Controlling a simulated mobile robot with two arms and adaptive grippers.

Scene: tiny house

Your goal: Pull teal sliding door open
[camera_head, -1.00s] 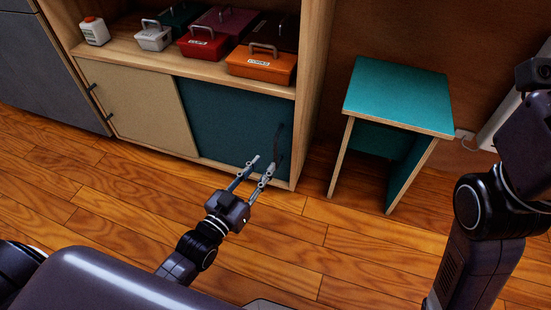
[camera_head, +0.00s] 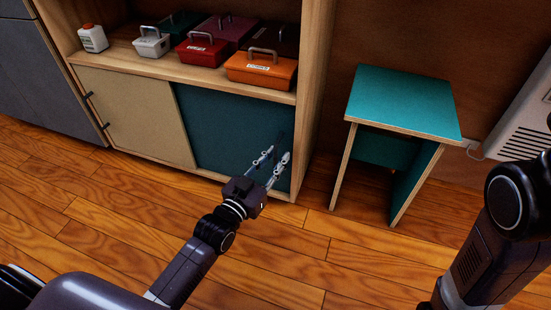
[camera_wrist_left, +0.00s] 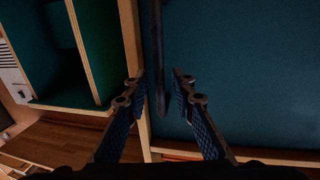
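The teal sliding door (camera_head: 228,128) fills the right half of the cabinet's lower part, beside a beige panel. In the left wrist view the teal door (camera_wrist_left: 245,70) fills the right side. Its dark vertical handle (camera_wrist_left: 157,45) stands near the door's edge and reaches down between the two fingers. My left gripper (camera_head: 275,157) is in front of the door's lower right part, fingers apart. In the wrist view the left gripper (camera_wrist_left: 158,85) is open, with a gap on each side of the handle. My right arm shows at the right edge; its gripper is out of view.
The beige panel (camera_head: 137,113) covers the left half. Toolboxes, including an orange one (camera_head: 261,69), and a white bottle (camera_head: 92,38) sit on the shelf above. A teal-topped stool (camera_head: 404,101) stands right of the cabinet. The wooden floor in front is clear.

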